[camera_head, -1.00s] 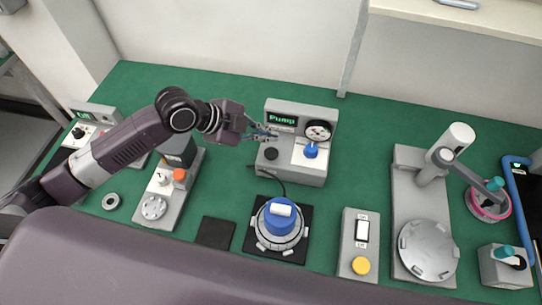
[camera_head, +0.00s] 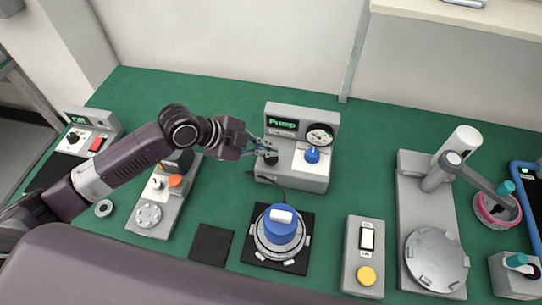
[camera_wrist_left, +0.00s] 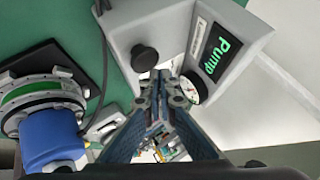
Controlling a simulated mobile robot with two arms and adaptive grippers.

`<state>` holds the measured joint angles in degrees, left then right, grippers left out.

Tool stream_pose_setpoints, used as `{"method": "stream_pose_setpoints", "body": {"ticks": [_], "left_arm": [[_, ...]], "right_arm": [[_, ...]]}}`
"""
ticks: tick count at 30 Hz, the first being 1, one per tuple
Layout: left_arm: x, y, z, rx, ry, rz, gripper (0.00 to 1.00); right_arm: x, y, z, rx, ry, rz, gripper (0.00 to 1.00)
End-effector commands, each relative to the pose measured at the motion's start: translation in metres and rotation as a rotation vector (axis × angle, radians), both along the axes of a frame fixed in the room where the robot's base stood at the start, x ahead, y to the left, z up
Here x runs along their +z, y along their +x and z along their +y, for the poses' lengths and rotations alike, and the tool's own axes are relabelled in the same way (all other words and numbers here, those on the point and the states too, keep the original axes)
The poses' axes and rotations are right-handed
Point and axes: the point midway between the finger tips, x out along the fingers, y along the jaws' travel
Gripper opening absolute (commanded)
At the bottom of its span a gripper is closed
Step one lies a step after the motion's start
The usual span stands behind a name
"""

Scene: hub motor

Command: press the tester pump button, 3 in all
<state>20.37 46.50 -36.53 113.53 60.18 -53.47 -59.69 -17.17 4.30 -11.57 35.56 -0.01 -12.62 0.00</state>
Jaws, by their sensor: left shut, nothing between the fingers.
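The tester (camera_head: 318,178) is a grey box with a lit green "Pump" display (camera_head: 283,123), a round gauge (camera_head: 319,136), a blue knob (camera_head: 312,155) and a black round button (camera_head: 271,159). In the left wrist view the button (camera_wrist_left: 145,59) stands out from the tester's face. My left gripper (camera_head: 272,150) is shut and empty, its fingertips right at the button in the head view. In the wrist view the fingertips (camera_wrist_left: 160,80) appear just beside the button; I cannot tell whether they touch it. My right gripper is not in view.
The hub motor with a blue cap (camera_head: 279,224) sits on a black pad in front of the tester, joined by a cable. A switch box with a yellow button (camera_head: 366,276) and a grey press (camera_head: 412,190) stand to the right. Other devices stand left, beyond my arm.

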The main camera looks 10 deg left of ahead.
Motion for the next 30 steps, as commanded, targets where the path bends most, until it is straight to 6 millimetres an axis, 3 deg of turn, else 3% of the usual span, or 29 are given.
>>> {"method": "stream_pose_setpoints", "body": {"ticks": [30], "left_arm": [[-0.0079, -0.0003, 0.0001, 0.000, 0.001, 0.001, 0.00]], "right_arm": [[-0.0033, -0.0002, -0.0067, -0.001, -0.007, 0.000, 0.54]]}}
